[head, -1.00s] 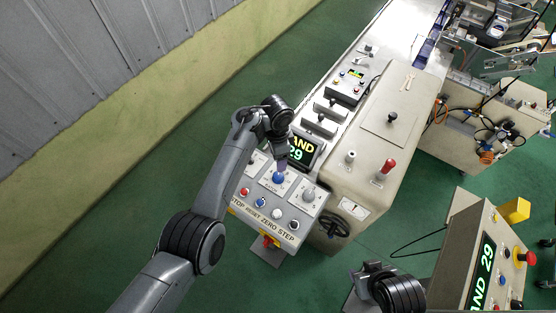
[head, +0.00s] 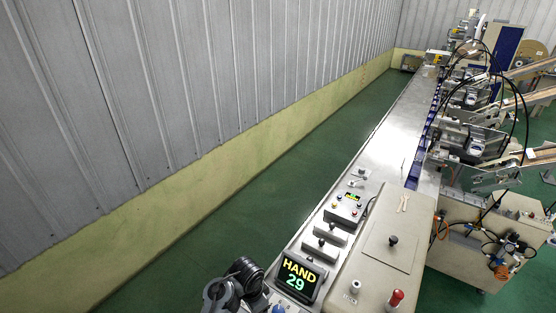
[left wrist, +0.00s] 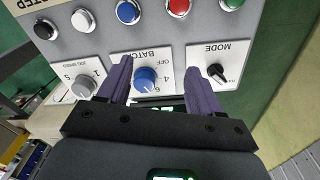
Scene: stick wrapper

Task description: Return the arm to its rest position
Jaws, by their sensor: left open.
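My left gripper (left wrist: 159,66) is open, its two purple fingers apart in the left wrist view. The blue BATCH knob (left wrist: 145,78) shows between the fingers; I cannot tell whether they touch it. The grey JOG SPEED-side knob (left wrist: 83,87) is left of the fingers and the black MODE knob (left wrist: 217,71) is right of them. In the head view, part of my left arm shows at the bottom edge beside the display (head: 299,277) reading HAND 29. Its fingers are not clear there. My right gripper is in neither current view.
Several push buttons (left wrist: 128,12) line the panel beyond the knobs. A long metal machine bed (head: 385,150) runs back toward the wrapper units. Green floor (head: 230,195) lies clear between machine and wall.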

